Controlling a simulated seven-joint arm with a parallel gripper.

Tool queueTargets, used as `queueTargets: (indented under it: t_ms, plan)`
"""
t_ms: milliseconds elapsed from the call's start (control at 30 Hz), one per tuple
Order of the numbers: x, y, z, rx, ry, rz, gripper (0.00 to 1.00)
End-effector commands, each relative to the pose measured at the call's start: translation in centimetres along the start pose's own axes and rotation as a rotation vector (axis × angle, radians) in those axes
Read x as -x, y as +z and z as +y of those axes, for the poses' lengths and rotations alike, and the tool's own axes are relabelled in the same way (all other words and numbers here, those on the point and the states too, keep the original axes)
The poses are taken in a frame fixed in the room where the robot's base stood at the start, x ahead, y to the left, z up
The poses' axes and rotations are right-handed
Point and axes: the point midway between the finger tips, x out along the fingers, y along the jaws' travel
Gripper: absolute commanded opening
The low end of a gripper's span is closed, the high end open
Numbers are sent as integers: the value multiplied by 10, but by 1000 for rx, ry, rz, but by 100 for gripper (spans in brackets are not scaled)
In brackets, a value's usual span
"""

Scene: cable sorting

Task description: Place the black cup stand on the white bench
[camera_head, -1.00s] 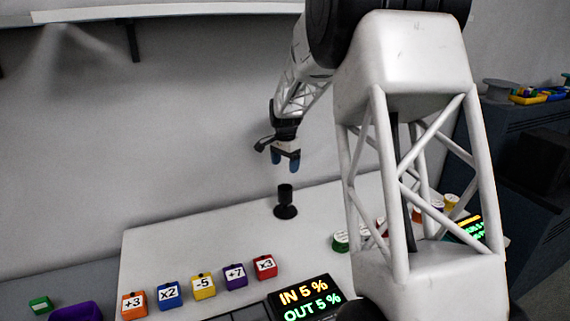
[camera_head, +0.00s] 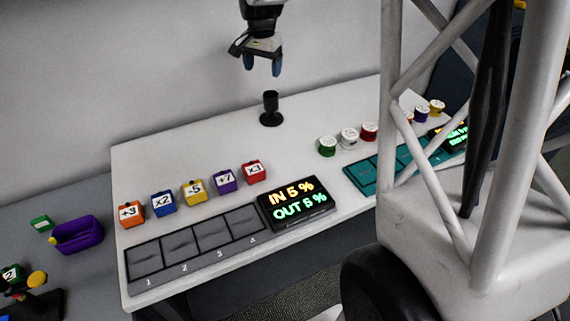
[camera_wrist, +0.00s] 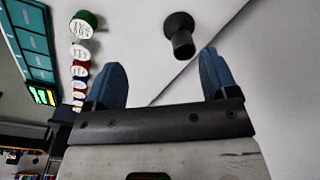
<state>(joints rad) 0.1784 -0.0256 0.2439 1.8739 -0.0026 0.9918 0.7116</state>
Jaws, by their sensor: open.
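The black cup stand (camera_head: 270,108) stands upright on the white bench (camera_head: 195,152), near its back edge. In the wrist view the black cup stand (camera_wrist: 180,34) shows beyond the fingertips, between their lines and nearer the right finger. My gripper (camera_head: 263,68) is above the stand, apart from it, pointing down with its blue fingers spread. In the wrist view my gripper (camera_wrist: 160,70) is open with nothing between the fingers.
Coloured labelled blocks (camera_head: 193,192) stand in a row behind a numbered slot tray (camera_head: 195,242). A display (camera_head: 296,203) reads IN 5 % OUT 5 %. Several round spools (camera_head: 348,138) stand behind a teal tray (camera_head: 362,177). A purple bin (camera_head: 77,235) is at the left.

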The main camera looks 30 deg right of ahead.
Motion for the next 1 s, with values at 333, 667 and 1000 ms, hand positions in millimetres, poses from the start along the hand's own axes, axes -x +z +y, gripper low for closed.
queueTargets:
  t_ms: [333,667,1000]
  plan:
    - [38,92,46,214,-28,36,79]
    - [54,173,96,416,-50,72,79]
    - [51,252,153,624,-67,112,79]
